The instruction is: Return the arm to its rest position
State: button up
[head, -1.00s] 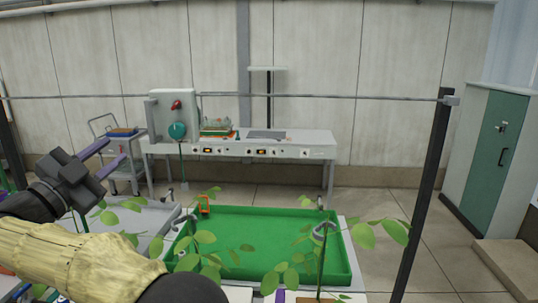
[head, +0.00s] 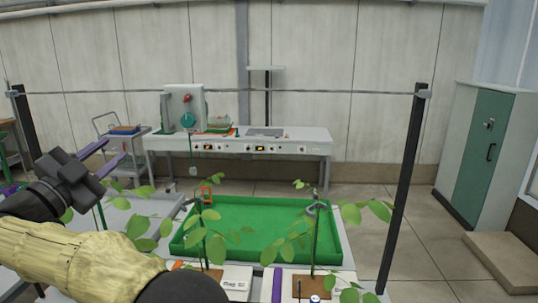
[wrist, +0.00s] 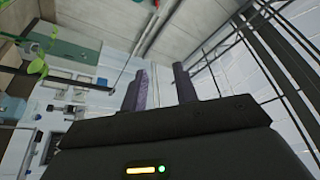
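My gripper (head: 115,149) is at the left of the head view, raised above the grey bench top. Its two purple fingers stand apart with nothing between them. In the wrist view the gripper (wrist: 160,70) also shows its fingers apart and empty. My arm, in a pale yellow sleeve, reaches in from the lower edge of the head view and is bent towards the upper left.
A green tray (head: 265,226) lies in front of me, with leafy seedlings before it. A thin wire (head: 300,92) runs between dark posts (head: 403,190). A white workbench (head: 290,142), a trolley (head: 122,165) and a green-doored cabinet (head: 478,155) stand beyond.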

jog(key=w+d+f+n+y, duration=0.2)
jog(key=w+d+n+y, duration=0.2)
jog(key=w+n+y, duration=0.2)
jog(key=w+d+f+n+y, duration=0.2)
jog(key=w+d+n+y, duration=0.1)
jog(key=w+n+y, duration=0.3)
jog(key=d+f+n+g, duration=0.4)
jog(key=d+f+g, duration=0.1)
jog(key=d+f, duration=0.85)
jog(key=s+d+f+g+h, duration=0.2)
jog(key=s+d+f+g, duration=0.5)
jog(key=d+f, duration=0.65)
jog(key=s+d+f+m+g+h, duration=0.1)
jog(key=s+d+f, duration=0.3)
jog(key=s, duration=0.5)
jog(key=s+d+f+m+g+h, duration=0.1)
jog(key=s+d+f+g, duration=0.3)
jog(key=s+d, duration=0.4)
jog(key=shift+s+d, duration=0.35)
jog(key=shift+s, duration=0.45)
